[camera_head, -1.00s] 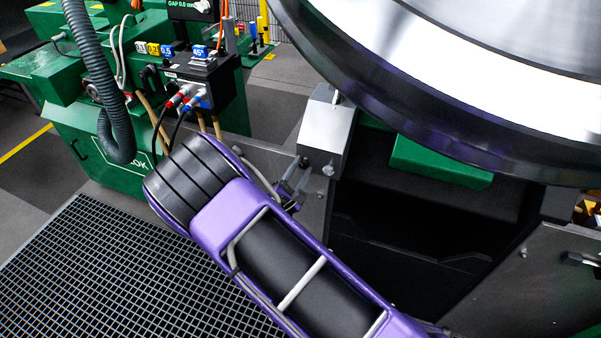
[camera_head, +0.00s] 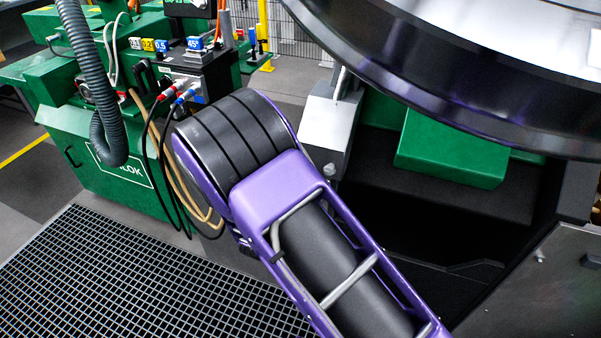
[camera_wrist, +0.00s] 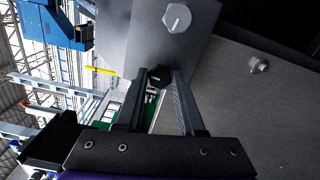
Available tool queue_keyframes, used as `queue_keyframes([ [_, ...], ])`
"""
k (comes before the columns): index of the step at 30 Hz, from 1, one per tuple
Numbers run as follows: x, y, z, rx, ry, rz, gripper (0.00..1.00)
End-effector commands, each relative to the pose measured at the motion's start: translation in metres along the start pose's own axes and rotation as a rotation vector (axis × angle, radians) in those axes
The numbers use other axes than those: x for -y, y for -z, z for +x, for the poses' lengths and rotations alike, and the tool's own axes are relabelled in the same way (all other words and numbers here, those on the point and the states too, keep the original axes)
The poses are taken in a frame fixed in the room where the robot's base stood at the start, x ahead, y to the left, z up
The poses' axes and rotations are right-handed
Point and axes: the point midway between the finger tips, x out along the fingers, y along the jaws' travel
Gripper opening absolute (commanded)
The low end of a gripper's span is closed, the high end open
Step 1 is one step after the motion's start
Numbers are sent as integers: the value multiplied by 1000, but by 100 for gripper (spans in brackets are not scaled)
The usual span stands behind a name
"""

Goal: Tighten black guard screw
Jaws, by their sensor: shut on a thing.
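The black guard screw (camera_wrist: 159,76) is a dark hex head at the lower edge of a grey guard bracket (camera_wrist: 140,45) in the wrist view. My gripper (camera_wrist: 161,78) has its two dark fingers on either side of the screw head, closed on it at the tips. The screw's shank is hidden. In the head view, the grey guard block (camera_head: 332,122) stands below the big wheel. My purple arm covers the gripper and the black screw there.
A silver hex bolt (camera_wrist: 177,17) sits above the screw, and another bolt (camera_wrist: 259,65) is on the plate to the right. The large dark wheel (camera_head: 450,70) overhangs the guard. A green machine (camera_head: 110,160) with hoses and cables stands at left. Floor grating (camera_head: 130,275) is clear.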

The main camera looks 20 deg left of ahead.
Motion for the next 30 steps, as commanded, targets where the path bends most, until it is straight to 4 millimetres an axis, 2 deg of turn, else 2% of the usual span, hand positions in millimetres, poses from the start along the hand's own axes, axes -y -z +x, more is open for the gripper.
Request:
queue_keyframes([
  [14,0,0,0,0,1,13,0],
  [15,0,0,0,0,1,13,41],
  [19,0,0,0,0,0,13,64],
  [20,0,0,0,0,0,13,68],
  [30,0,0,-3,-1,1,12,68],
])
